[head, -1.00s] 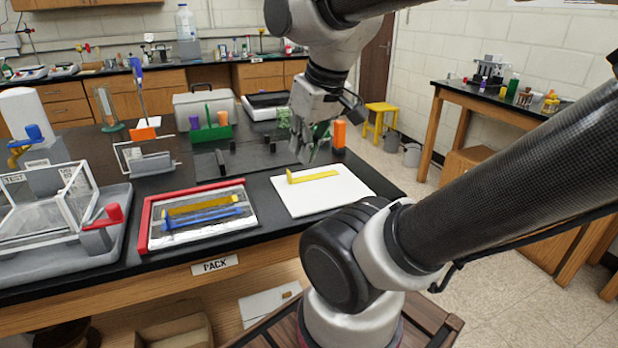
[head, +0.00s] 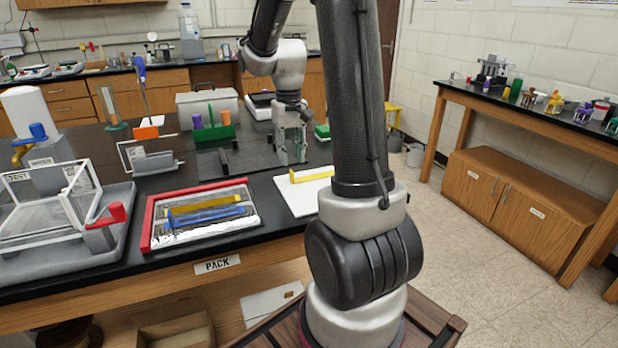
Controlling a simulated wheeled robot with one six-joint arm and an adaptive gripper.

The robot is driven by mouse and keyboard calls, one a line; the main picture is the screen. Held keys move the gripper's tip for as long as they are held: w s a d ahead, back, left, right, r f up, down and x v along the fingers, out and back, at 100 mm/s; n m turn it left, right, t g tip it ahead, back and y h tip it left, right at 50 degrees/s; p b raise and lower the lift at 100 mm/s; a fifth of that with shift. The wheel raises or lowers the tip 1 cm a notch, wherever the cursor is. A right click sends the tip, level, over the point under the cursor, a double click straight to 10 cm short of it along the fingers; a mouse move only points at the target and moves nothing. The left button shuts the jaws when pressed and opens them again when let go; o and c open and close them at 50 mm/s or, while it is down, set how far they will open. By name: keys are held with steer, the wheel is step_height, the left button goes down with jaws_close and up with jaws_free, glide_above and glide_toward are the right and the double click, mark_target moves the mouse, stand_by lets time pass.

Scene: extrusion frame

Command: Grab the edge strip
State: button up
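A yellow strip (head: 310,175) with an upturned end lies on a white board (head: 290,200); my arm hides its right part. Another yellow strip (head: 205,203) and a blue strip (head: 208,217) lie in a red-edged tray (head: 150,215) at the front of the bench. Which piece is the edge strip I cannot tell for certain. My gripper (head: 291,160) points down over the right part of a dark mat (head: 245,160), behind the white board. Its fingers are apart, with no held piece visible between them.
Small dark pieces (head: 223,160) stand on the mat. A green rack (head: 213,132) stands behind it, and a green block (head: 321,131) is right of my gripper. A clear-sided box (head: 45,215) on a grey tray fills the bench's left.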

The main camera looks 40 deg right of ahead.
mark_target(292, 172)
steer(key=shift+w, duration=0.25)
steer(key=f, duration=0.7)
steer(key=shift+d+f, duration=0.1)
steer(key=shift+d, duration=0.15)
jaws_close()
